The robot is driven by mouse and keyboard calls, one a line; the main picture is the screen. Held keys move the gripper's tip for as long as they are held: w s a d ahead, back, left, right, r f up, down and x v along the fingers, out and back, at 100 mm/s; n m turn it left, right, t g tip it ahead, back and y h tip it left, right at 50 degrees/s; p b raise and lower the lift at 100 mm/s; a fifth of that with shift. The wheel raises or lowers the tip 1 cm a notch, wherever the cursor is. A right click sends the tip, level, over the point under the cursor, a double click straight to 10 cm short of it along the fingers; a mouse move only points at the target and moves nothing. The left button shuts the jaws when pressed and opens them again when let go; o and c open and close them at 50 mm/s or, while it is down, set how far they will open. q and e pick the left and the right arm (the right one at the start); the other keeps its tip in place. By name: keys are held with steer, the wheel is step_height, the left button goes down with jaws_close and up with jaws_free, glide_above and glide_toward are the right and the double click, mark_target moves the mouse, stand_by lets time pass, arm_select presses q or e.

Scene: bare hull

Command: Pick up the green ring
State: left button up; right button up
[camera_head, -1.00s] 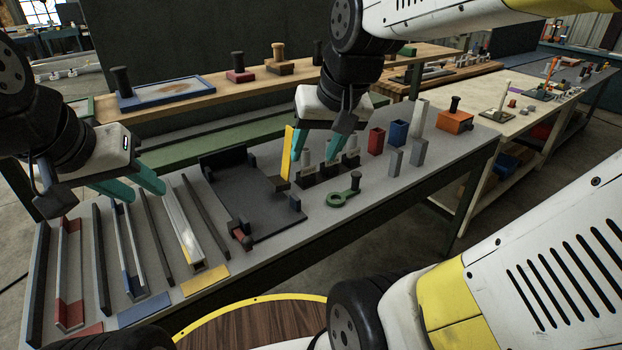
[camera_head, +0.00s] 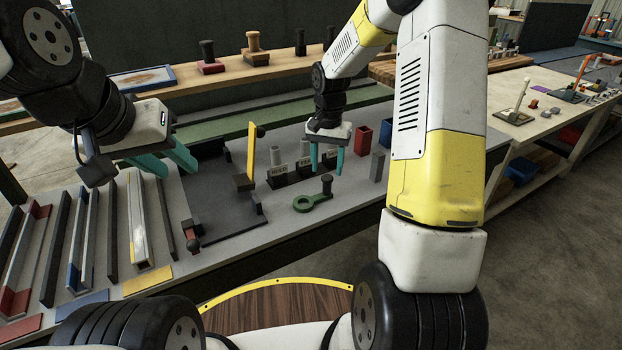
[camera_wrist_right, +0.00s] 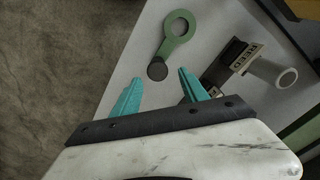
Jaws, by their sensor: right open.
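The green ring (camera_head: 315,199) lies flat on the grey bench top, with a short arm ending in an upright black knob (camera_head: 326,184). My right gripper (camera_head: 327,170) is open and empty, fingers pointing down, above and just behind the knob in the head view. In the right wrist view the ring (camera_wrist_right: 168,45) lies beyond the fingertips, its dark knob (camera_wrist_right: 157,70) showing between the two teal fingers (camera_wrist_right: 160,77). The fingers appear apart from it. My left gripper (camera_head: 177,170) is open and empty over the left part of the bench.
Dark labelled holders with grey pegs (camera_head: 278,176) stand left of my right gripper; one shows close in the wrist view (camera_wrist_right: 232,62). A yellow upright bar (camera_head: 251,150) stands on a dark tray (camera_head: 215,215). A red box (camera_head: 363,140) and grey block (camera_head: 377,167) stand right.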

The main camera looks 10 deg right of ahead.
mark_target(327, 178)
steer(key=f, duration=0.2)
steer(key=s+f, duration=0.1)
steer(key=f, duration=0.1)
steer(key=shift+f, duration=0.85)
jaws_close()
